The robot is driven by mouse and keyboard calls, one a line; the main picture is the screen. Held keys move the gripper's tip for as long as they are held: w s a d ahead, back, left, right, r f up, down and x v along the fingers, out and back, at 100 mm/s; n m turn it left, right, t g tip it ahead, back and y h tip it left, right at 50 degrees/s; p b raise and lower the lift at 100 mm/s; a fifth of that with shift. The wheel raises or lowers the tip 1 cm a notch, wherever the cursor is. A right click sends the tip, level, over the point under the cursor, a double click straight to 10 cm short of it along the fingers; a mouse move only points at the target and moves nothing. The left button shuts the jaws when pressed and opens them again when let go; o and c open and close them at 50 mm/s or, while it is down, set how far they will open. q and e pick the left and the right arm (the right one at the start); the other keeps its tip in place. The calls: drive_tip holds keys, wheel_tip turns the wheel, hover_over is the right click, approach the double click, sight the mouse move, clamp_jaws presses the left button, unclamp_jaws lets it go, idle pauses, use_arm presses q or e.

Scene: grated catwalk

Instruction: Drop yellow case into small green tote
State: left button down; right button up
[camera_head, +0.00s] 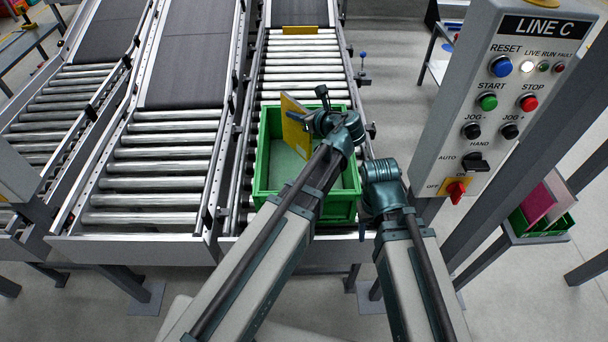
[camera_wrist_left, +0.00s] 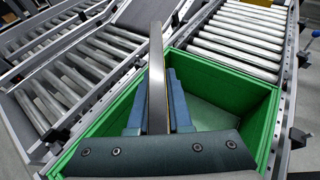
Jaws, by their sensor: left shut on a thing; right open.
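The yellow case (camera_head: 293,128) is a thin flat slab, held upright over the left back part of the green tote. In the left wrist view the case (camera_wrist_left: 157,80) shows edge-on. My left gripper (camera_head: 303,120) is shut on it; the blue fingers (camera_wrist_left: 155,112) press on both sides. The green tote (camera_head: 262,165) stands open on the near end of the right roller lane. Its green wall (camera_wrist_left: 105,118) lies below the gripper in the wrist view. My right gripper (camera_head: 372,212) is beside the tote's right side, open and apart from the case.
The control panel (camera_head: 490,100) stands on the right on grey posts. Two more roller lanes (camera_head: 150,165) run on the left. A yellow block (camera_head: 300,30) lies across the far rollers. Green and pink bins (camera_head: 545,205) sit at the far right.

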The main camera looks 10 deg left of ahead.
sight(300, 129)
use_arm(q)
drive_tip(key=f+b, duration=0.1)
drive_tip(key=f, duration=0.1)
drive_tip(key=f+b, duration=0.1)
drive_tip(key=shift+w+d+f, duration=0.1)
drive_tip(key=shift+w+f, duration=0.1)
drive_tip(key=shift+f, duration=0.15)
drive_tip(key=r+p, duration=0.3)
drive_tip(key=d+r+p, duration=0.1)
drive_tip(key=r, duration=0.1)
drive_tip(key=shift+s, duration=0.4)
wheel_tip(300, 129, down, 7)
drive_tip(key=b, duration=0.6)
drive_tip(key=shift+r, duration=0.15)
use_arm(e)
wheel_tip(300, 129, down, 5)
drive_tip(key=shift+f, duration=0.2)
use_arm(q)
drive_tip(key=c, duration=0.8)
unclamp_jaws()
drive_tip(key=shift+o, duration=0.2)
drive_tip(key=shift+s+r, duration=0.1)
drive_tip(key=shift+r, duration=0.05)
use_arm(e)
drive_tip(key=shift+r, duration=0.15)
